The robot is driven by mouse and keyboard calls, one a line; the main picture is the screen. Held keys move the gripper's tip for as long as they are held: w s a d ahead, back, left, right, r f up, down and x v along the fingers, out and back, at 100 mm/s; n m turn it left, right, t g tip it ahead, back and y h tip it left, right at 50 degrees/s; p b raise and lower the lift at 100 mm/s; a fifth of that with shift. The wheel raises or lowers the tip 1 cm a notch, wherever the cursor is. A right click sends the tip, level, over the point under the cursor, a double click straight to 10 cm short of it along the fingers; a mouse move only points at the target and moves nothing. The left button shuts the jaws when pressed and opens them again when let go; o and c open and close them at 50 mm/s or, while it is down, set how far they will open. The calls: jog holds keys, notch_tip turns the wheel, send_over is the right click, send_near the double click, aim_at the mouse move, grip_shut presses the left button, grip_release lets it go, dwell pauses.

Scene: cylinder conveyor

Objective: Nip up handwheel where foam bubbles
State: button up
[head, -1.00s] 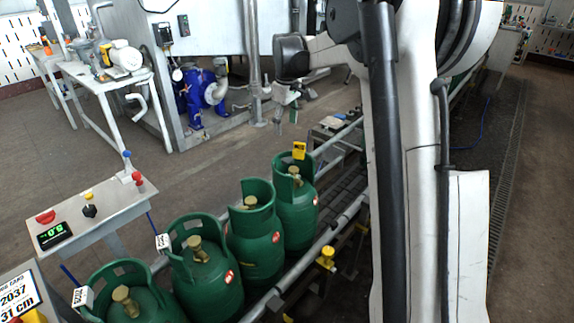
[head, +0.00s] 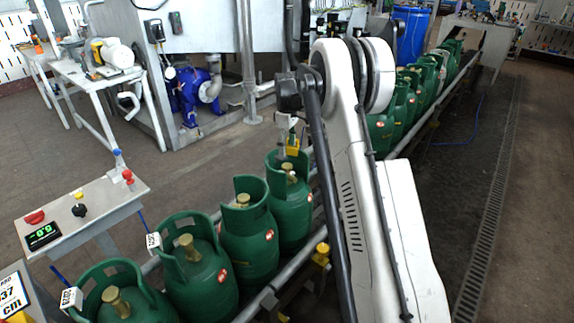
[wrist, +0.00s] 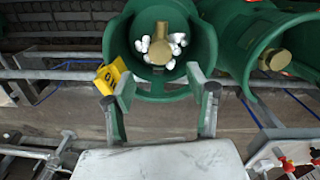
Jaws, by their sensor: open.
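In the wrist view, a green gas cylinder (wrist: 205,52) has white foam bubbles (wrist: 176,43) clustered around its brass valve with the handwheel (wrist: 159,50). The handwheel lies beyond and between the fingertips. In the head view, my gripper (head: 286,150) is just above this cylinder; whether it touches the collar is unclear.
Another green cylinder (wrist: 240,30) stands close on the right in the wrist view, its valve bare of visible foam. More cylinders line the conveyor (head: 258,300). A control panel (head: 100,205) stands at left, and a blue pump (head: 196,92) behind.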

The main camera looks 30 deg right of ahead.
aim_at(287, 165)
notch_tip(287, 165, down, 9)
jog(key=shift+r, duration=0.2)
dwell(0.3)
jog(key=c, duration=1.1)
